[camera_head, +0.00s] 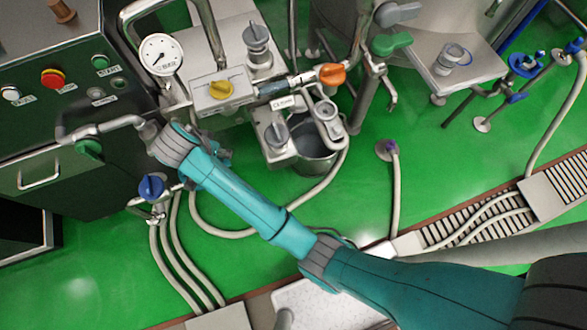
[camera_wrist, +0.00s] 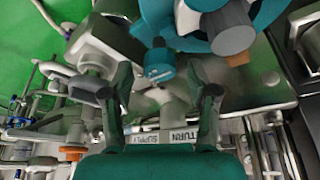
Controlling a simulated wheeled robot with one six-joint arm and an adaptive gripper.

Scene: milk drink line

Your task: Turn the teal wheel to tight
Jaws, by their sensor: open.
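In the wrist view, a small round teal wheel (camera_wrist: 158,62) shows between and beyond my fingertips, with pale marks on its face and a grey tip above it. My gripper (camera_wrist: 160,78) is open, with one dark finger on each side of the wheel in the picture. I see no finger shut on it, and cannot tell whether either touches it. In the head view, my arm covers the wheel and most of the gripper. The wheel's turn position is too small to read.
In the head view, a blue knob (camera_head: 152,187) and a green-handled tap (camera_head: 89,149) stand left of my arm, a gauge (camera_head: 161,55) above.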

